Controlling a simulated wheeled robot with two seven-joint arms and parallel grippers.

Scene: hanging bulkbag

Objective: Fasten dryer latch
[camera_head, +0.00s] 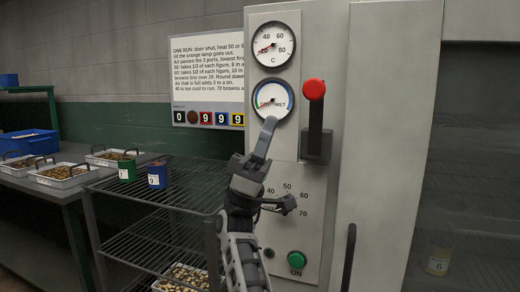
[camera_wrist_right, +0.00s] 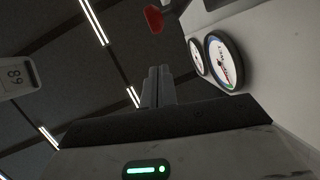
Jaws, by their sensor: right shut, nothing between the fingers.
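The pale dryer front (camera_head: 340,190) fills the right half of the head view. A black lever (camera_head: 315,125) with a red knob (camera_head: 314,89) stands upright on it; the red knob also shows at the top of the right wrist view (camera_wrist_right: 153,18). A dark vertical handle (camera_head: 349,258) is on the door (camera_head: 390,150). I cannot tell which of these is the latch. My right gripper (camera_head: 269,124) is shut and empty, pointing up in front of the lower gauge, left of the lever and apart from it. Its closed fingers show in the wrist view (camera_wrist_right: 159,86). My left gripper is out of view.
Two round gauges (camera_head: 273,45) (camera_head: 270,99) sit above a temperature dial (camera_head: 286,204), partly behind my arm, and a green button (camera_head: 296,260). A wire rack (camera_head: 150,198) stands left of the dryer, with a green cup (camera_head: 127,168) and blue cup (camera_head: 157,176).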

